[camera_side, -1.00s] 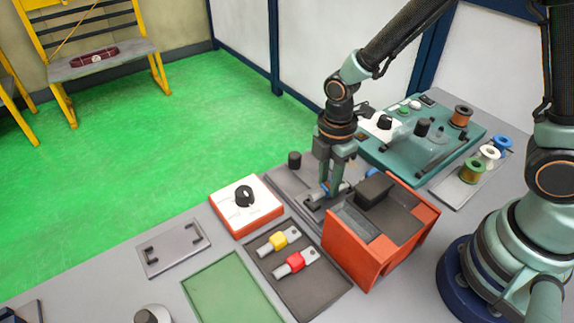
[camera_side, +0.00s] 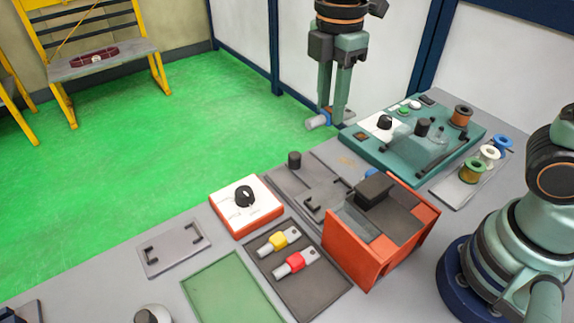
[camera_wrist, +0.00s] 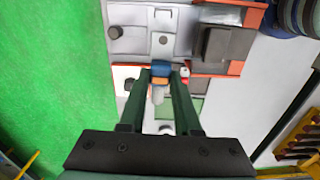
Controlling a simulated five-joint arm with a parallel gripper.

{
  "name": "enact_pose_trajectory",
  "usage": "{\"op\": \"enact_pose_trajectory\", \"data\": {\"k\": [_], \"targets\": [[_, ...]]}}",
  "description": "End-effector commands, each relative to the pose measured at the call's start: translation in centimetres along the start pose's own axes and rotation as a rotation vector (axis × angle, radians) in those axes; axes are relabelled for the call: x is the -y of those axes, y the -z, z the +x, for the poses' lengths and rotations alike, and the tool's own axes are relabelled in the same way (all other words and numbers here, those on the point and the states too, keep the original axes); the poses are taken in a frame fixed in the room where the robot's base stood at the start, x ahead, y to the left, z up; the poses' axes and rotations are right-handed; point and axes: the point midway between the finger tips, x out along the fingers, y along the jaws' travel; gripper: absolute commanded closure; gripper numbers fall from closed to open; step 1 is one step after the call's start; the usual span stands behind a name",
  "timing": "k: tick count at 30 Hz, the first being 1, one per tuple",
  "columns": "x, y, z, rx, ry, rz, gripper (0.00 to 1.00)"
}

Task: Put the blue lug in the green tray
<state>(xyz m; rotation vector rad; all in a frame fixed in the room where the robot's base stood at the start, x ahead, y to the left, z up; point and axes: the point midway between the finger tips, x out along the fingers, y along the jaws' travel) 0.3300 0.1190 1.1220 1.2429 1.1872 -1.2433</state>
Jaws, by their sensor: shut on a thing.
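My gripper (camera_side: 335,118) is raised high above the far edge of the table and shut on the blue lug (camera_side: 318,122), which lies crosswise between the fingertips. In the wrist view, the lug's blue sleeve (camera_wrist: 160,69) is between the fingers and its grey holed tongue points up the picture. The green tray (camera_side: 228,290) is a flat, empty tray at the table's front, well below and away from my gripper. Part of it shows in the wrist view (camera_wrist: 194,108).
A dark tray (camera_side: 322,281) holds a yellow lug (camera_side: 276,241) and a red lug (camera_side: 295,263). An orange box (camera_side: 357,251) stands beside it, and a white-topped box with a knob (camera_side: 246,208) is to the left. A teal panel (camera_side: 410,143) is at the back.

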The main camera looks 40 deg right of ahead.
Motion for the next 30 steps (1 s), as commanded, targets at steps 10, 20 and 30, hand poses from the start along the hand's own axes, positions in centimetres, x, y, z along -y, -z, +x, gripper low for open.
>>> {"op": "enact_pose_trajectory", "data": {"k": [10,20,30], "targets": [[0.8,15.1,0.3,0.001,0.001,-0.04,1.0],[5.0,24.7,1.4,0.0,0.0,-0.048,1.0],[5.8,25.7,5.9,0.005,0.004,-0.046,1.0]]}}
